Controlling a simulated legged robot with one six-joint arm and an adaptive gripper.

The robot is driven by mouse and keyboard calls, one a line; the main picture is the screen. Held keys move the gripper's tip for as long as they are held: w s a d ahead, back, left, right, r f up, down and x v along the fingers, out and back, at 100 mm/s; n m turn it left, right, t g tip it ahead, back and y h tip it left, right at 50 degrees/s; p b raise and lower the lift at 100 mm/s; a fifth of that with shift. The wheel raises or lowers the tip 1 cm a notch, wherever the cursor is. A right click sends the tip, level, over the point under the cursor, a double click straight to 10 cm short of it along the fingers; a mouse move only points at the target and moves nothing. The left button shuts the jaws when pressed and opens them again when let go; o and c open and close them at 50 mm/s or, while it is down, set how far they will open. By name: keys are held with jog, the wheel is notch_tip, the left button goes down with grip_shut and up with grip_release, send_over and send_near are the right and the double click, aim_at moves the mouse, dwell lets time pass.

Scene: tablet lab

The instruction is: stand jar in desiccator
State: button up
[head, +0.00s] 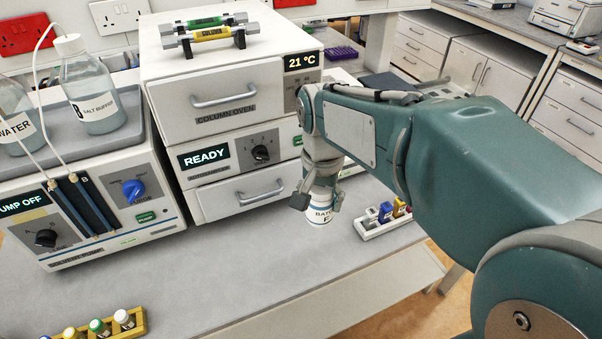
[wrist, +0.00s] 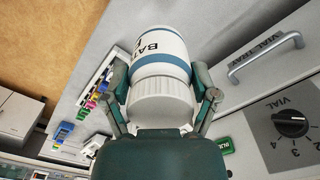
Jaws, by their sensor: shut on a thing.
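A white jar (head: 321,207) with a blue band and a label starting "BAT" is in my gripper (head: 317,198). In the wrist view the jar (wrist: 157,58) lies between the two fingers of my gripper (wrist: 163,85), which are shut on its ribbed white lid. In the head view the jar hangs upright under the gripper, in front of the instrument stack; I cannot tell whether its base touches the bench. I cannot make out a desiccator in either view.
A white rack of capped vials (head: 384,220) stands just right of the jar. The column oven stack (head: 235,110) is behind, the pump (head: 100,190) at left. A yellow vial rack (head: 105,328) is at the front left. The bench's front middle (head: 210,275) is clear.

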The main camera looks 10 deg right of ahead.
jog(key=w+d+f, duration=0.1)
jog(key=w+f, duration=0.1)
jog(key=w, duration=0.1)
jog(key=w+d+f, duration=0.1)
jog(key=w+f, duration=0.2)
jog(key=w, duration=0.1)
jog(key=w+d+f, duration=0.1)
jog(key=w+f, duration=0.2)
jog(key=shift+w+d+f, duration=0.15)
jog(key=shift+d, duration=0.25)
jog(key=shift+w+f, duration=0.1)
jog(key=shift+f, duration=1.55)
jog(key=shift+f, duration=0.1)
jog(key=o, duration=1)
jog(key=shift+o, duration=0.2)
